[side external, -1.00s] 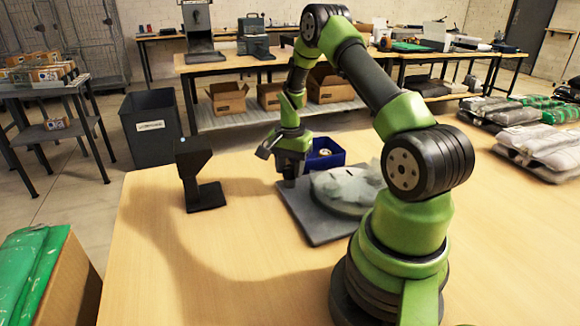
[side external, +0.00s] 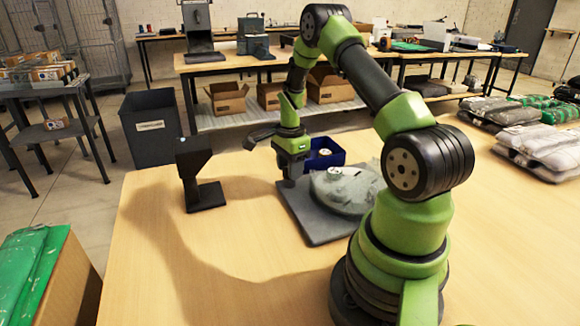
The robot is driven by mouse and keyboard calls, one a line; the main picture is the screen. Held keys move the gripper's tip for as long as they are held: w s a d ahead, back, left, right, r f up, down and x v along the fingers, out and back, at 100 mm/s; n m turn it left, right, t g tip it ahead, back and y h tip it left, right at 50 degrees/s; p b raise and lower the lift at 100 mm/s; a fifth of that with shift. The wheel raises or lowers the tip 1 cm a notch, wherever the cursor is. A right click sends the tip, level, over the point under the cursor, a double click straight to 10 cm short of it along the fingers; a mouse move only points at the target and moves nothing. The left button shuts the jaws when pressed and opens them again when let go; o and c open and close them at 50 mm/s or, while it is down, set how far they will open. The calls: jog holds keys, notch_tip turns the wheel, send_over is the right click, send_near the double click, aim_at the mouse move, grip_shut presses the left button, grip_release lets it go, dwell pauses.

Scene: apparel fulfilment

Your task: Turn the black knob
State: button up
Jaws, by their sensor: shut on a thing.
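My gripper (side external: 290,180) points down at the left corner of a dark grey base plate (side external: 312,228). It is shut on the black knob, which is mostly hidden by the fingers and hard to tell from them. A small whitish round piece (side external: 334,172) shows on top of the disc. My arm hides the disc's right edge.
A blue bin (side external: 325,153) with a small item inside stands just behind the plate. A black stand-mounted device (side external: 200,180) stands to the left of my gripper. The wooden table (side external: 230,275) is clear at the front.

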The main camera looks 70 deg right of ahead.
jog(key=shift+m, duration=1.1)
jog(key=o, duration=0.9)
jog(key=shift+o, duration=0.2)
notch_tip(320, 180, up, 10)
